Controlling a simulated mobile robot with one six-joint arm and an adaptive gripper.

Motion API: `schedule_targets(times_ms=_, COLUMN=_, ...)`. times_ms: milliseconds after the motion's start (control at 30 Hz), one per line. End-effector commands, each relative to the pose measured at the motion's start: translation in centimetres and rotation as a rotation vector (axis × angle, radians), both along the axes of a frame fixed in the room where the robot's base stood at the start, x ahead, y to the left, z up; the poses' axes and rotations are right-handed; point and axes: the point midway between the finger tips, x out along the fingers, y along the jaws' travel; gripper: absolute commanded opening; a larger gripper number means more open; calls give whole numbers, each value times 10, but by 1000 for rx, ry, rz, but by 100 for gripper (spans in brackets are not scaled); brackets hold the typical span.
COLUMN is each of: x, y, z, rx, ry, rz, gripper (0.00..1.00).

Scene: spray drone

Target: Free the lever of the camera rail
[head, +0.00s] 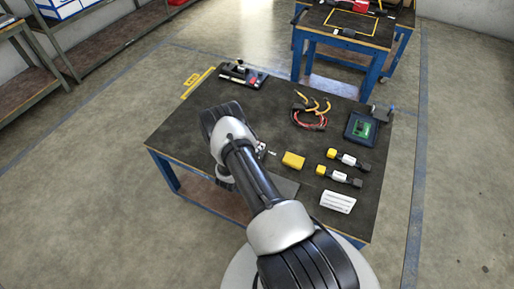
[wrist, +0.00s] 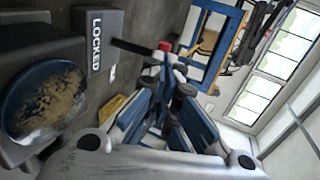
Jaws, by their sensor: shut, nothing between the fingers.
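In the wrist view, a dark block (wrist: 97,20) carries a light label reading LOCKED. A dark bar (wrist: 132,48) that looks like the lever sticks out past the block, toward a red tip (wrist: 165,46). Whether bar and tip are one part I cannot tell. A dark housing with a round, lens-like blue and brown face (wrist: 45,100) sits at the left. My gripper (wrist: 166,66) is shut and empty, its blue fingers drawn together close to the red tip. Contact cannot be made out. In the head view, my arm hides most of this area.
On the dark table (head: 190,130) lie a yellow block (head: 293,160), two yellow-ended connectors (head: 345,158), a white slotted piece (head: 337,202), red and yellow cables (head: 310,112) and a green board (head: 360,128). A dark fixture (head: 240,74) stands at the back left. Another blue-legged table stands beyond.

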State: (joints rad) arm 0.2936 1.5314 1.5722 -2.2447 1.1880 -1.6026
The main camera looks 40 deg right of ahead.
Motion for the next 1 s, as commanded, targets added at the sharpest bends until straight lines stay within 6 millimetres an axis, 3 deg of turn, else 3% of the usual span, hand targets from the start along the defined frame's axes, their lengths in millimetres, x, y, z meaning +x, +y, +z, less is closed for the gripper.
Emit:
schedule_targets(times_ms=300, x=7, y=-18, z=9, rx=197, ry=76, rz=-3, gripper=0)
schedule_targets(times_ms=633, x=16, y=-38, z=5, rx=485, ry=192, rz=-3, gripper=0)
schedule_targets(times_ms=1000, x=19, y=-45, z=-2, rx=485, ry=200, rz=1, gripper=0)
